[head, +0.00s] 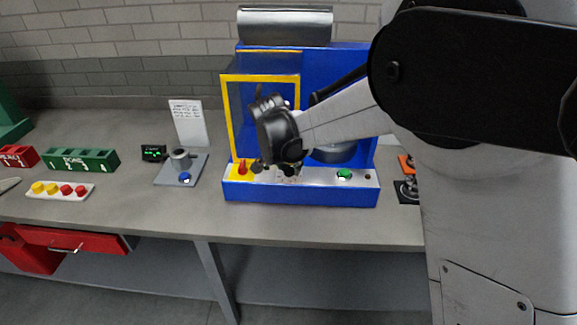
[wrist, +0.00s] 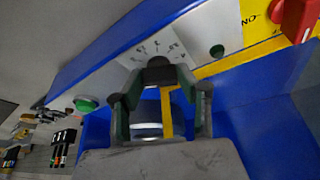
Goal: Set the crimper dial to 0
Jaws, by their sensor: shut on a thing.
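The blue crimper (head: 300,191) stands on the bench in the head view, with a pale control strip along its front. In the wrist view, the black dial (wrist: 157,70) sits on this strip, with scale marks and small numbers fanned around its far side. My gripper (wrist: 160,84) is shut on the dial, one finger on each side. The numbers are too small and tilted to read, and the dial's setting cannot be told. In the head view, my gripper (head: 289,167) is at the front strip and hides the dial.
A red switch (head: 242,167) on a yellow plate is left of my gripper; a green button (head: 344,173) is to its right. A yellow-framed guard (head: 228,115) rises behind. Left on the bench are a grey fixture (head: 181,170), green bin (head: 82,160) and button strip (head: 60,190).

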